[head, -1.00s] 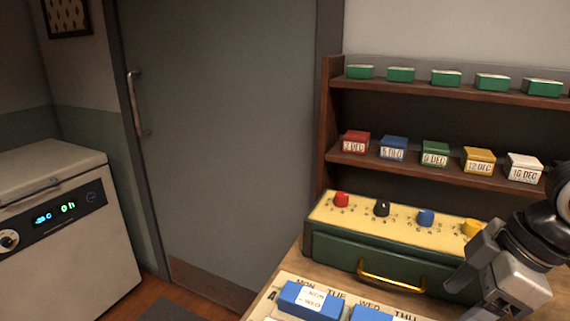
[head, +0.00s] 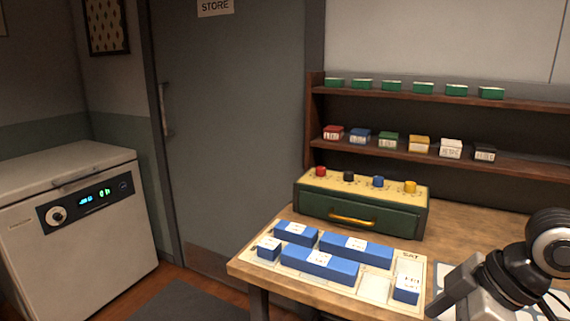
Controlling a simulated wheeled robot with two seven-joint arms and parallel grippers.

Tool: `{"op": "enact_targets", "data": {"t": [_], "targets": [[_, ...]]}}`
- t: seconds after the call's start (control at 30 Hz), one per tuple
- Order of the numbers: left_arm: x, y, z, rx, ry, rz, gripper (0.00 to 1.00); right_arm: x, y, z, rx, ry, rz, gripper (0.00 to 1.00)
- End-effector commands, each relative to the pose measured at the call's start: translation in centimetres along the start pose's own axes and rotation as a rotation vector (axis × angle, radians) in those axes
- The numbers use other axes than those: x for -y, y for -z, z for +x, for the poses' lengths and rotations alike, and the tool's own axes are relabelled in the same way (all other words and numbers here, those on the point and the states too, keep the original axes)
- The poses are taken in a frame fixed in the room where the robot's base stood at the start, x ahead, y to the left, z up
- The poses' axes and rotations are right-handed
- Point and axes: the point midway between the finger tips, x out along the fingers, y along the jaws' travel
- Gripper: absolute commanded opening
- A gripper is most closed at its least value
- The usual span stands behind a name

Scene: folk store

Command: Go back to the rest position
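My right gripper (head: 452,292) is at the lower right, at the end of a grey and black arm that comes in from the right. It hangs over the right part of the wooden table (head: 480,205), to the right of the board with blue blocks. I see no object in it, but whether its fingers are apart is unclear from this angle. My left gripper is out of view.
A board (head: 375,289) holding several blue blocks (head: 320,264) lies on the table. Behind it stands a green drawer box (head: 360,214) with coloured knobs. A shelf (head: 400,152) holds small coloured boxes. A white freezer (head: 75,235) and a grey door (head: 235,130) are left.

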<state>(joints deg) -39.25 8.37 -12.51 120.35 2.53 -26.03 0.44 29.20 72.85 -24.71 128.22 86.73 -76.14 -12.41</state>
Motion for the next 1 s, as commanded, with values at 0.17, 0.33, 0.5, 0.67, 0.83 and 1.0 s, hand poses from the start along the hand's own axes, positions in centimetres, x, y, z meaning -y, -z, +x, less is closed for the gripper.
{"op": "enact_targets", "data": {"t": [0.17,0.33,0.5,0.67,0.83,1.0], "targets": [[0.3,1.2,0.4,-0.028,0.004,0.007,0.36,0.4,1.1,4.8,-0.105,-0.009,0.039,0.64],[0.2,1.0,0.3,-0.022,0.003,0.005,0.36,1.3,1.9,9.8,-0.230,-0.037,0.114,0.64],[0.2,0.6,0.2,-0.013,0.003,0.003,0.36,3.7,1.5,16.2,-0.392,-0.107,0.278,0.64],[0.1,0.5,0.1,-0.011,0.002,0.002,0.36,7.2,-1.5,20.8,-0.487,-0.246,0.477,0.64],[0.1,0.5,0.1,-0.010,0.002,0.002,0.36,10.5,-5.1,22.8,-0.490,-0.379,0.594,0.64],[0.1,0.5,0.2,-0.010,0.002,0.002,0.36,12.0,-6.7,23.1,-0.477,-0.437,0.625,0.64]]}}
